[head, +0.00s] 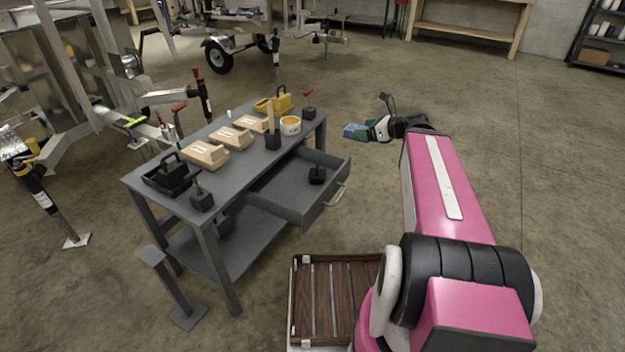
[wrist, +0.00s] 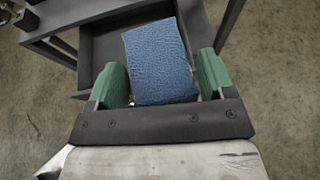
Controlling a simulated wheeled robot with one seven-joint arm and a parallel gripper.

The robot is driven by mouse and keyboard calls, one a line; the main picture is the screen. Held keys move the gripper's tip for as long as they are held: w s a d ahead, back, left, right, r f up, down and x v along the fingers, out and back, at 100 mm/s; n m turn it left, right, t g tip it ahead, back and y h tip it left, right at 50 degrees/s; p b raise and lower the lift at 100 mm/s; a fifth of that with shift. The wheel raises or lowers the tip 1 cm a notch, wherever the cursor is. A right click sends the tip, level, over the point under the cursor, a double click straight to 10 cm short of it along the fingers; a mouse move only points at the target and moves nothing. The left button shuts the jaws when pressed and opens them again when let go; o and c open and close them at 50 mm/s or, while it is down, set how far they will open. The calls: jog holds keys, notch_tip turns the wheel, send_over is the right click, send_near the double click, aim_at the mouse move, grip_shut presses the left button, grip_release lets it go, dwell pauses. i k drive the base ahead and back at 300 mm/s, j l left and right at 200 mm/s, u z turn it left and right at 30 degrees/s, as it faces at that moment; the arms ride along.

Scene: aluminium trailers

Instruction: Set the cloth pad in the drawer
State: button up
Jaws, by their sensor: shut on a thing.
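The blue cloth pad (head: 354,131) is held in my gripper (head: 368,130), out past the drawer's front to the upper right in the head view. In the wrist view the pad (wrist: 158,58) sits between the two green fingers of my gripper (wrist: 160,76), which are shut on it. The drawer (head: 278,190) is pulled out from the grey workbench, with a pale handle on its front.
A trailer stands at the left. Open floor lies right of the bench.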

aim_at(307, 202)
jog(key=k+j+z, duration=0.15)
jog(key=z, duration=0.3)
jog(key=k+z, duration=0.45)
jog(key=k+l, duration=0.1)
jog(key=k, duration=0.5)
